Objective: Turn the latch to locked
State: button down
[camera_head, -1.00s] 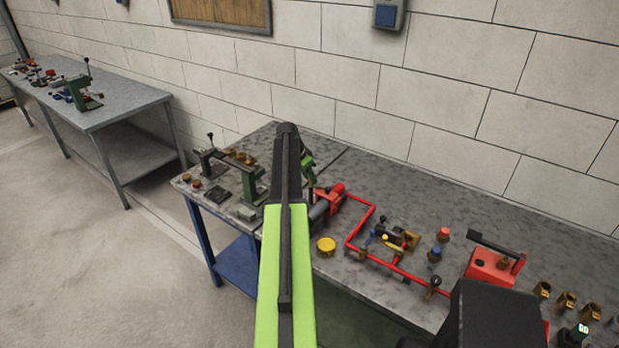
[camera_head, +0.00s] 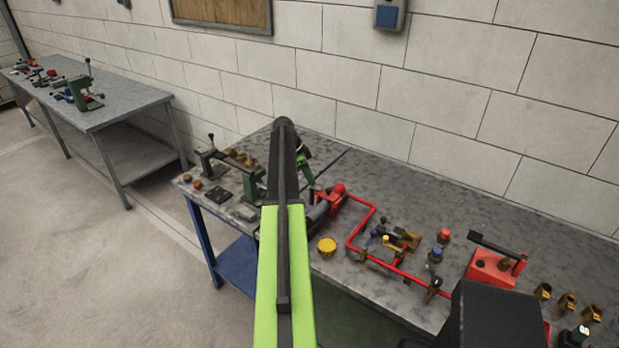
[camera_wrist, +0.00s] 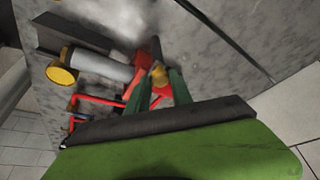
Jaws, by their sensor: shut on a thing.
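My gripper (camera_wrist: 160,86) has green fingers on both sides of a small brass-coloured piece at the red pump's end; I take this piece to be the latch (camera_wrist: 159,73). The fingers are shut on it. A dark stub (camera_wrist: 156,48) stands just beyond it. The red pump (camera_head: 334,194) lies on the table, with a grey cylinder (camera_wrist: 101,65) and yellow cap beside it in the wrist view. In the head view my arm hides most of the latch area, and the latch's exact angle cannot be told.
Red pipework (camera_head: 365,232) with small valves runs right of the pump. A green vise-like fixture (camera_head: 250,182) stands left of my arm. A red box with a lever (camera_head: 492,266) and brass fittings are at the right. The wall is behind.

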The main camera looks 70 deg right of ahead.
jog(key=c, duration=1.1)
grip_release()
jog(key=p+v, duration=1.6)
jog(key=v, duration=0.1)
jog(key=shift+a+r, duration=0.1)
jog(key=shift+r, duration=0.1)
